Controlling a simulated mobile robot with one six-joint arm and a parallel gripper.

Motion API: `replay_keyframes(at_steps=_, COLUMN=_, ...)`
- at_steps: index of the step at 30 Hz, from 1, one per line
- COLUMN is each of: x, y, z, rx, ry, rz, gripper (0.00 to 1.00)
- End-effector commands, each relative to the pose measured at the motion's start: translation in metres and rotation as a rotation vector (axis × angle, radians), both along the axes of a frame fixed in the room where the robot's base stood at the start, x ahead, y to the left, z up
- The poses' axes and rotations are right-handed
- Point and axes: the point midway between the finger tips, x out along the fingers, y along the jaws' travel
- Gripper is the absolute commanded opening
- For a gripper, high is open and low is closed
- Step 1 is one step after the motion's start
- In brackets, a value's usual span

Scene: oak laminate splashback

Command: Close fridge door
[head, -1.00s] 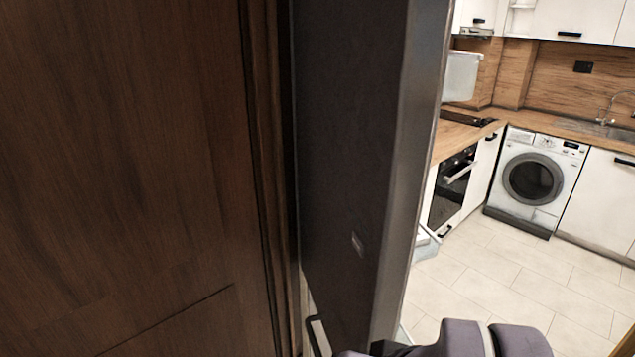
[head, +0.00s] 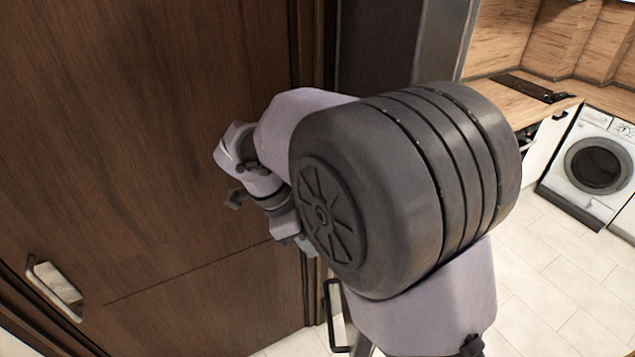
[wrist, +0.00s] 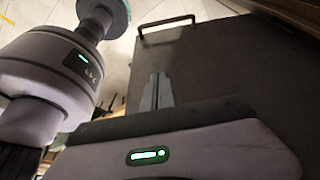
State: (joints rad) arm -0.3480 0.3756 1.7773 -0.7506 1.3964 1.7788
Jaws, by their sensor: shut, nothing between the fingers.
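The fridge door looks like the tall dark grey panel (head: 375,45) behind my arm in the head view, seen at a steep angle and standing open. A dark bar handle (head: 334,315) shows low on it. My arm hides much of the panel. In the wrist view the grey panel (wrist: 225,60) fills the right side, with the bar handle (wrist: 166,22) at its far edge. My gripper (wrist: 157,92) is shut and empty, its fingers pointing toward the panel's handle end. I cannot tell whether the fingers touch the panel.
A large brown wooden panel (head: 150,130) with a handle (head: 55,288) fills the left, close to my arm. A washing machine (head: 598,165) and wooden worktop (head: 545,92) stand at the right. The tiled floor (head: 540,270) there is clear.

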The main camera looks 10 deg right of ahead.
Motion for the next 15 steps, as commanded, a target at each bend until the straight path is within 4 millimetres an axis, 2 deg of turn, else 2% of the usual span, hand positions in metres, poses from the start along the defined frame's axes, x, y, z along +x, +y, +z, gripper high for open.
replay_keyframes(at_steps=5, x=0.003, y=-0.005, z=-0.021, rx=-0.021, ry=-0.004, rz=-0.033, gripper=0.0)
replay_keyframes(at_steps=15, x=-0.001, y=-0.032, z=-0.09, rx=-0.018, ry=-0.004, rz=-0.031, gripper=0.0)
